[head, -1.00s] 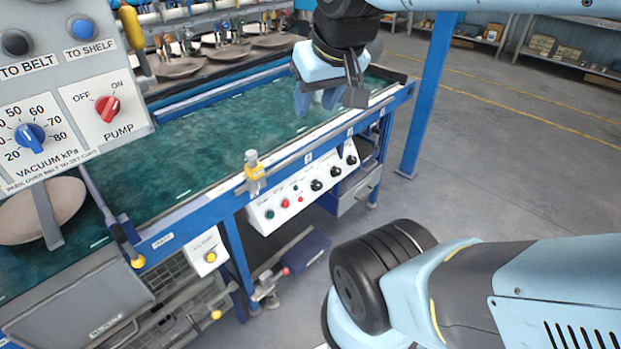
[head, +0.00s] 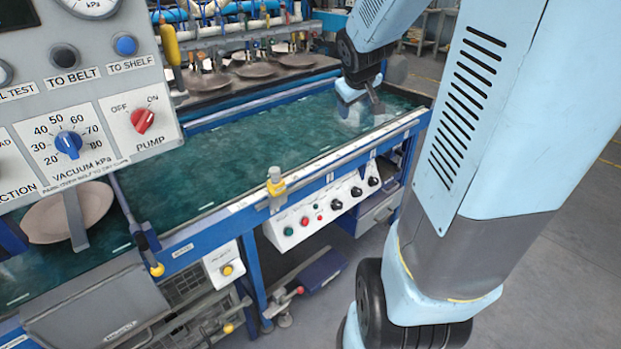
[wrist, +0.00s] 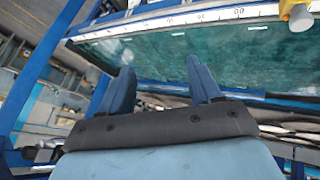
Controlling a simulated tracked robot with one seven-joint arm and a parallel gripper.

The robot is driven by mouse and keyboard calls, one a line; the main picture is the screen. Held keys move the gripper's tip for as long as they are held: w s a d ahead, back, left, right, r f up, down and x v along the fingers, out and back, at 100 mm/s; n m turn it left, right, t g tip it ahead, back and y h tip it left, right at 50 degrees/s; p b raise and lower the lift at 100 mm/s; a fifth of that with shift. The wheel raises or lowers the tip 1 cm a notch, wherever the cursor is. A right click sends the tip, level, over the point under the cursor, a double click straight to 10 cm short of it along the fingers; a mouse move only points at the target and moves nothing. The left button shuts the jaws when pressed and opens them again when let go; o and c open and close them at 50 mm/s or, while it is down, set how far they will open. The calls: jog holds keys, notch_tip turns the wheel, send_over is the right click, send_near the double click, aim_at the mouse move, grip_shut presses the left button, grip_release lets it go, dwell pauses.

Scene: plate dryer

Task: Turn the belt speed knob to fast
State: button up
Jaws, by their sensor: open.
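The white control panel (head: 297,225) hangs on the blue front rail of the belt table. It carries several black knobs, a black knob at its middle (head: 336,204), another to the right (head: 356,192) and one at the right end (head: 373,181). Their labels are too small to read, so I cannot tell which is belt speed. My gripper (head: 361,110) is above the green belt (head: 260,135), beyond the panel and apart from it. In the wrist view my gripper (wrist: 162,85) is open and empty, its two blue fingers apart over the belt.
A yellow fitting (head: 275,186) stands on the front rail above the panel's left end. A grey vacuum panel (head: 75,110) with a red pump switch (head: 142,120) fills the left. Plates (head: 255,70) line the back. Free floor (head: 560,290) lies to the right.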

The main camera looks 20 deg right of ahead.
jog(key=w+d+f+n+t+y, duration=0.1)
jog(key=w+d+f, duration=0.35)
jog(key=f, duration=0.45)
jog(key=w+d+f+n+y, duration=0.1)
jog(key=w+d+f+n, duration=0.15)
jog(key=d+f, duration=0.4)
jog(key=w+d+f+t+y, duration=0.1)
jog(key=w+d+f, duration=0.3)
jog(key=f, duration=0.6)
jog(key=m+t+y, duration=0.2)
jog(key=t+y, duration=0.4)
jog(key=t, duration=0.2)
send_near(340, 206)
jog(key=shift+n+t+y, duration=0.25)
jog(key=shift+t+y, duration=0.05)
jog(key=x, duration=0.8)
jog(key=shift+w+d+f, duration=0.1)
jog(key=shift+f, duration=0.3)
